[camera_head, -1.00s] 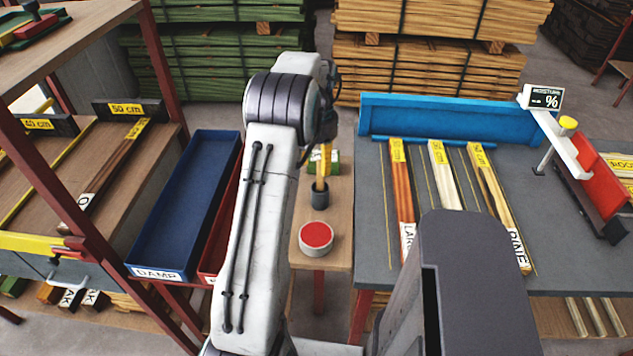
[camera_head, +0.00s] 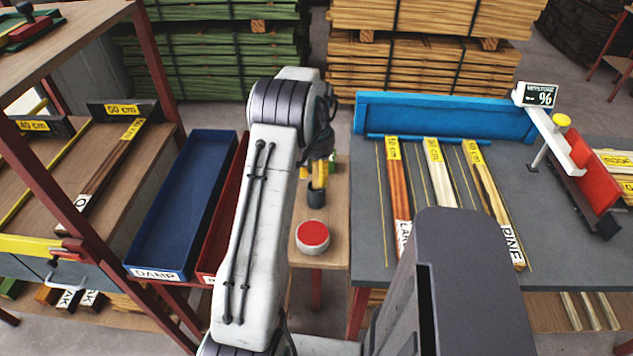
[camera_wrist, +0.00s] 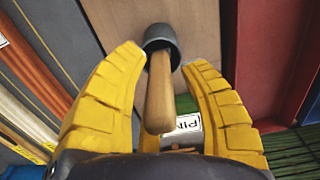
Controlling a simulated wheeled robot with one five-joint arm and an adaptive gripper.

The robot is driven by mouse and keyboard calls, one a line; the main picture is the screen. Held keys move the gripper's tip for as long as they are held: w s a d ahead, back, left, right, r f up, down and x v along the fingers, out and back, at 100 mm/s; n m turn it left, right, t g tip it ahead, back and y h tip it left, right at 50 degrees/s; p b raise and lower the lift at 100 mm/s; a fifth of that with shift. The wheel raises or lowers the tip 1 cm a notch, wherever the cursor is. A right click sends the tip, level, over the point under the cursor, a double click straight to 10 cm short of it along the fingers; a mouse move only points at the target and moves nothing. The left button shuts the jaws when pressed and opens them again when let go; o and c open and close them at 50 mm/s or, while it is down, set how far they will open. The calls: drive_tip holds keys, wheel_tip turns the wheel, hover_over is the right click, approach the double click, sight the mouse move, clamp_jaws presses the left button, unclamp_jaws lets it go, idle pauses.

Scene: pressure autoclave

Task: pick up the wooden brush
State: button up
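The wooden brush shows in the wrist view as a plain rounded wooden handle (camera_wrist: 159,95) rising from a dark grey cup (camera_wrist: 161,38). Its bristle end is hidden in the cup. The cup also shows in the head view (camera_head: 316,198), on a narrow wooden stand. In the head view my gripper (camera_head: 319,176) is just above the cup, partly hidden behind my arm.
A blue DAMP tray (camera_head: 183,205) and a red tray (camera_head: 222,220) lie to the left. A grey table (camera_head: 365,225) with labelled wood strips is close on the right.

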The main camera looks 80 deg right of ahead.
clamp_jaws()
drive_tip(key=shift+r, duration=0.1)
idle(0.3)
